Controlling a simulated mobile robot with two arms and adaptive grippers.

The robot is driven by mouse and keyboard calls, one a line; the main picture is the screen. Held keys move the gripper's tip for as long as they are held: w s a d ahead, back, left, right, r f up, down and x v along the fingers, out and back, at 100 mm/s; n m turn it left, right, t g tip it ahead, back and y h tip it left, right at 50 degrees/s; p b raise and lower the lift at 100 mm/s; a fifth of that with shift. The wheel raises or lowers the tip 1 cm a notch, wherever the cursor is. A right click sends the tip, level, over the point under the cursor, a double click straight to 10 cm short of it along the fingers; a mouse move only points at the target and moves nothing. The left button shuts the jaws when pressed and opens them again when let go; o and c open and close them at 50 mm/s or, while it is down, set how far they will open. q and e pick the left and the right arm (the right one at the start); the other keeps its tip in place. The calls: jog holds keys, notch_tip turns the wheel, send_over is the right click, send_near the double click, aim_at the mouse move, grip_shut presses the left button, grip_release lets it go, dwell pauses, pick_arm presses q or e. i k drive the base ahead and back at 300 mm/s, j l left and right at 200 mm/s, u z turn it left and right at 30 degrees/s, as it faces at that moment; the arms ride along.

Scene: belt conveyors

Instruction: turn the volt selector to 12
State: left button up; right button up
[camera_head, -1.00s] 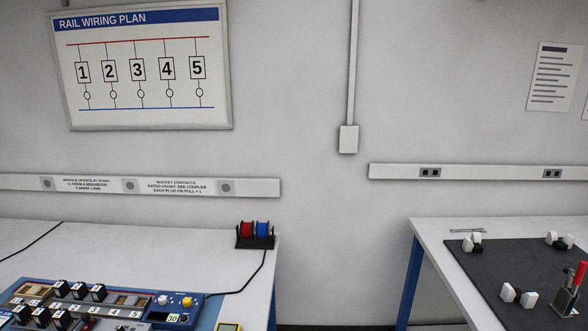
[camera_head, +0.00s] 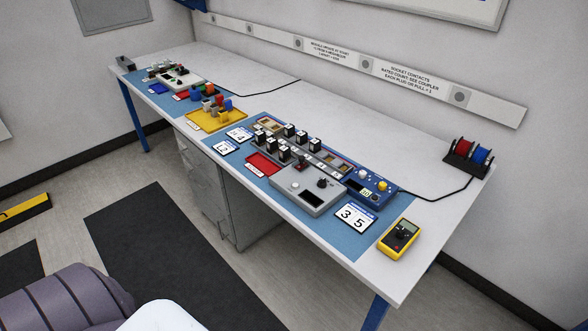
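A grey control box (camera_head: 290,184) with a dark display strip stands on the blue mat (camera_head: 330,236) of the long white bench. A black knob (camera_head: 323,183) is on the grey box. To its right a blue unit (camera_head: 353,190) carries a white knob, a yellow knob and a small display reading 30. No "volt" label or 12 mark is legible, so I cannot tell which knob is the volt selector or where it points. Neither gripper is in view.
A yellow meter (camera_head: 400,238) lies at the bench's front right. A card reading 3 5 (camera_head: 355,217) lies before the grey box. Several black modules stand behind it, beside a red tray (camera_head: 263,164). Wire spools (camera_head: 467,156) stand at the back right.

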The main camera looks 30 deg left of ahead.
aim_at(322, 183)
jog(key=u, duration=1)
